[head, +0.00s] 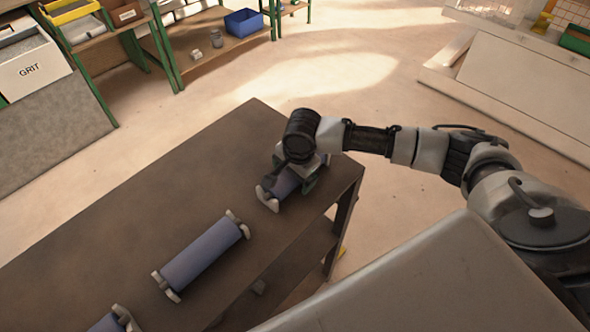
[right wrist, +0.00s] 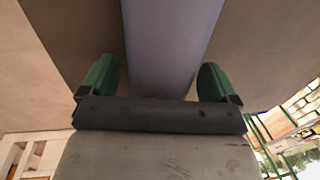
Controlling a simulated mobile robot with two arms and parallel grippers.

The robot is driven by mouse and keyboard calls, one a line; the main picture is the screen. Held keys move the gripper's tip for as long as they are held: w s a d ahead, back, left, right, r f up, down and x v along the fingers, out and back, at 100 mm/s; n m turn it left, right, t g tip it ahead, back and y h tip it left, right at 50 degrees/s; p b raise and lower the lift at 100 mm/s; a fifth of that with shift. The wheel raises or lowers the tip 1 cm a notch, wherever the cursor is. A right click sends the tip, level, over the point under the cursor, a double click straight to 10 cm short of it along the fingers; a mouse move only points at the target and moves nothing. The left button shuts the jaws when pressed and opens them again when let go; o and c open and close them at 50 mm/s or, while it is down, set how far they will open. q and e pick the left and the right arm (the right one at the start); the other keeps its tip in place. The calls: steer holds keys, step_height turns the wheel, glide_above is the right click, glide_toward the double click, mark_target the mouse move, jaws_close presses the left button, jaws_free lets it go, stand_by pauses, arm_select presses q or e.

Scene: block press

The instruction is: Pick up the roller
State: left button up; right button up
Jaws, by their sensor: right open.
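Three blue-grey rollers with white end supports lie in a row on the brown table (head: 130,230). The farthest roller (head: 284,186) is under my right gripper (head: 303,172), which partly hides it. In the right wrist view this roller (right wrist: 170,45) runs between the two green fingertips of my right gripper (right wrist: 155,80). The jaws are open, with one finger on each side of the roller and a gap on both sides. A middle roller (head: 202,254) lies free, and the nearest roller (head: 108,324) is cut off by the bottom edge. My left gripper is not in view.
The table's far part is bare, and an open shelf (head: 285,272) shows below its right edge. Shelving with a GRIT bin (head: 35,72) and a blue bin (head: 244,22) stands at the back left. A pale cabinet (head: 520,85) stands at the back right. The floor between is clear.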

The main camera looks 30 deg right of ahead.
steer(key=c, duration=1.3)
steer(key=shift+r, duration=0.1)
steer(key=shift+c, duration=0.4)
steer(key=shift+r, duration=0.1)
